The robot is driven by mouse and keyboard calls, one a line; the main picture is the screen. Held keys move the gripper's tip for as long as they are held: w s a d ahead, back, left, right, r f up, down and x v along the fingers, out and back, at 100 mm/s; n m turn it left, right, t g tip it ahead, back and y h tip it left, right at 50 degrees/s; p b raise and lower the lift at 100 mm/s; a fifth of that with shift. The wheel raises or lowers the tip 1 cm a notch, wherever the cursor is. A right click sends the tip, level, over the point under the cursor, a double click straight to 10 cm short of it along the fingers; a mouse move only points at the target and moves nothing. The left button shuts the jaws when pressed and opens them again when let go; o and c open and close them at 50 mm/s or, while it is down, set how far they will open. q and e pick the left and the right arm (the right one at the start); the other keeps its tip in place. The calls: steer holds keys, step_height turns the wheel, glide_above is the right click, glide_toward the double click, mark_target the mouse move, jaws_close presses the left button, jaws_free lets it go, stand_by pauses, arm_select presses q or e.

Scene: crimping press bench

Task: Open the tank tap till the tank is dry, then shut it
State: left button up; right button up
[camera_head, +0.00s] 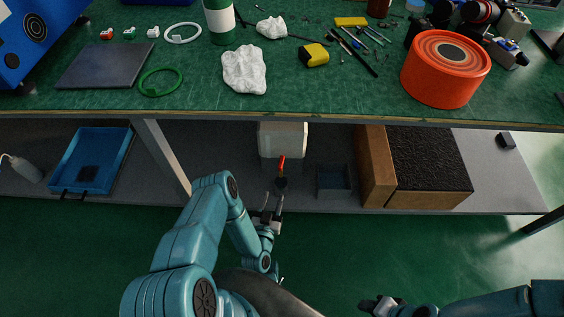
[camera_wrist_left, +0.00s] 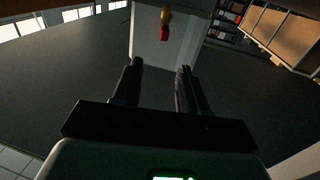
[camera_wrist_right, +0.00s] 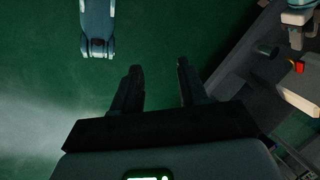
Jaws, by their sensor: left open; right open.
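The whitish tank (camera_head: 283,138) stands on the lower shelf under the bench. Its tap has a red handle (camera_head: 282,164) on the front, with a dark part below it. The left wrist view shows the red handle (camera_wrist_left: 164,33) hanging below a brass part, in front of the tank's pale wall (camera_wrist_left: 150,52). My left gripper (camera_head: 271,208) is open and empty, just short of the tap and apart from it. My right gripper (camera_head: 379,303) is open and empty, low over the floor and far from the tank. The right wrist view shows the red handle (camera_wrist_right: 299,67) at its right side. The water level cannot be seen.
On the lower shelf (camera_head: 225,160), a small dark bin (camera_head: 333,181) is right of the tap, beside a brown box with dark filling (camera_head: 430,163). A blue tray (camera_head: 92,158) is at the left. A bench leg (camera_head: 160,155) stands left of the tank. The bench top overhangs.

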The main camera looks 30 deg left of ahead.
mark_target(280, 170)
arm_select(q)
steer(key=b+x, duration=0.4)
steer(key=x, duration=0.1)
steer(key=b+x, duration=0.8)
steer(key=x, duration=0.1)
steer(key=shift+w+a+f, duration=0.2)
steer(key=shift+a+f, duration=0.15)
steer(key=shift+a, duration=0.1)
steer(key=shift+w+a+r, duration=0.1)
steer(key=shift+w+a, duration=0.15)
steer(key=shift+w, duration=0.4)
arm_select(e)
steer(key=w+d+f+t, duration=0.1)
steer(key=w+d+f, duration=0.1)
steer(key=f, duration=1)
steer(key=shift+w+m, duration=0.3)
steer(key=shift+w, duration=0.55)
arm_select(q)
jaws_close()
